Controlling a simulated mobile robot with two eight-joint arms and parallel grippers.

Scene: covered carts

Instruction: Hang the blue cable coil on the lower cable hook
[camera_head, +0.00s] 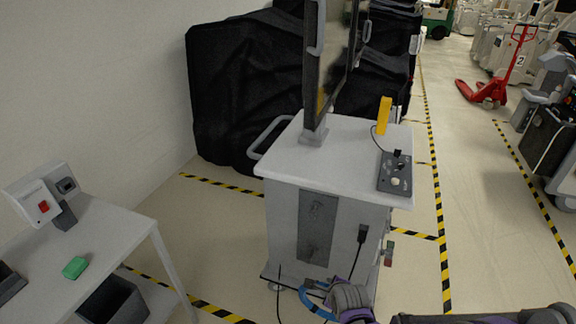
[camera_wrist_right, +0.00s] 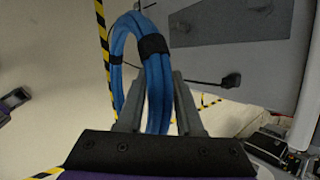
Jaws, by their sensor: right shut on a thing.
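My right gripper (camera_head: 328,291) is low in front of the white cart (camera_head: 340,160). In the right wrist view its two grey fingers (camera_wrist_right: 158,105) are shut around the lower part of the blue cable coil (camera_wrist_right: 155,75). The coil stands up beyond the fingers, with black bands around it; its top is near the cart's grey panel (camera_wrist_right: 230,22). In the head view only part of the coil (camera_head: 316,303) shows beside the gripper. Small fittings show on the panel (camera_head: 317,230), but I cannot tell which is the lower cable hook. My left gripper is not in view.
A black plug (camera_head: 361,235) with a cable hangs on the cart's front, right of the panel. A white table (camera_head: 120,235) with a green block (camera_head: 75,267) stands at the left. Floor between table and cart is clear. A black-covered cart (camera_head: 240,90) stands behind.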

